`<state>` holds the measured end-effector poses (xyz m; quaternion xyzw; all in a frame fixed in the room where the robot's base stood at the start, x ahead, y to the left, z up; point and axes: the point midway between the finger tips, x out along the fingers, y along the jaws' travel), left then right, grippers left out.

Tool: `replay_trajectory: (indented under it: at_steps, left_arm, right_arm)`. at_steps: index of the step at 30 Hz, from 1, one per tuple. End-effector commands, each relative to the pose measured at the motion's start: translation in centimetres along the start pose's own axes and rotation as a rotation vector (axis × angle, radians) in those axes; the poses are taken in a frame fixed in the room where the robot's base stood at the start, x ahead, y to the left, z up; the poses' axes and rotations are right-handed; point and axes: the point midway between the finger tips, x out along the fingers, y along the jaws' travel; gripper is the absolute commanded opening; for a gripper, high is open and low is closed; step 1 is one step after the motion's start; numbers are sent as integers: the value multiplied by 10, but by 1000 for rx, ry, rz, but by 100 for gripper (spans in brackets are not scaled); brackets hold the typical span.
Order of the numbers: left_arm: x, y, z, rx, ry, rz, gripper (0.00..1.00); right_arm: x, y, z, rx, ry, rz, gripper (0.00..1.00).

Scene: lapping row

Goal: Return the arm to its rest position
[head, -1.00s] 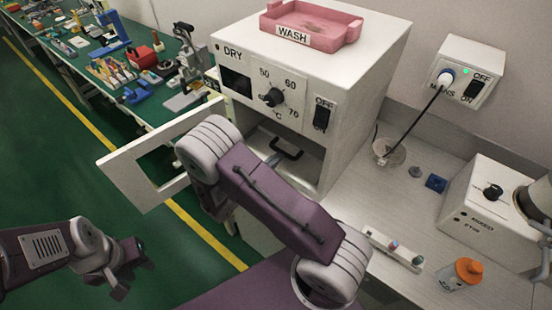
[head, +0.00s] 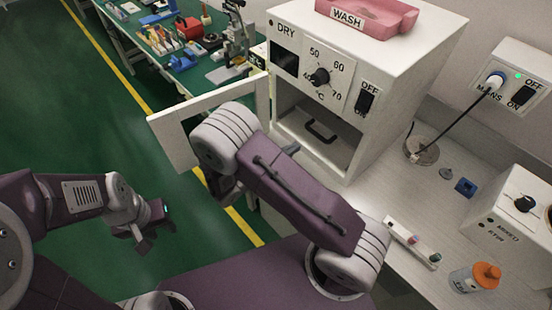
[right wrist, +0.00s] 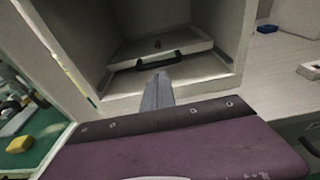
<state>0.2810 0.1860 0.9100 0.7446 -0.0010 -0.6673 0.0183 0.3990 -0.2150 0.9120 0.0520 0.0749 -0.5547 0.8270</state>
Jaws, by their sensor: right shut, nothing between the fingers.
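My right arm (head: 300,195) is bent in front of the white dry oven, its purple link between two grey ribbed joints. Its wrist side is near the open oven door (head: 172,139). My right gripper is mostly hidden behind the arm in the head view; a grey tip (head: 290,149) shows at the oven's left front edge. In the right wrist view the grey fingers (right wrist: 157,90) are together and empty, in front of the oven opening. My left gripper (head: 150,228) hangs over the green floor at the left, holding nothing that I can see; its finger gap is unclear.
The oven (head: 405,80) has a black-handled tray (head: 322,132) inside and a pink wash tray (head: 372,16) on top. Open floor lies at left.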

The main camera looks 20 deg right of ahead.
Motion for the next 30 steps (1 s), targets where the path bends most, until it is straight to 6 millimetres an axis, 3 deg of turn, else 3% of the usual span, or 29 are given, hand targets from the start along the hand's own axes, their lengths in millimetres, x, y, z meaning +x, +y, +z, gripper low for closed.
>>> replay_trajectory:
  at_steps: [3,9,20,23,26,28,30]
  left_arm:
    - [2,0,0,0,0,0,36]
    - [3,0,0,0,0,0,36]
    - [3,0,0,0,0,0,36]
    - [2,0,0,0,0,0,36]
    - [-3,0,0,0,0,0,36]
    - [-7,0,-1,0,0,0,36]
    - [-11,0,-1,0,0,0,36]
  right_arm:
    - [-31,1,-2,1,1,5,0]
    - [-58,0,-1,0,1,1,0]
    - [-62,-1,-1,-1,2,-3,0]
    - [-56,-3,2,6,3,-25,0]
    - [-29,-7,36,111,33,-125,0]
    - [-3,-33,72,217,63,-261,0]
    - [14,-83,90,354,163,-461,0]
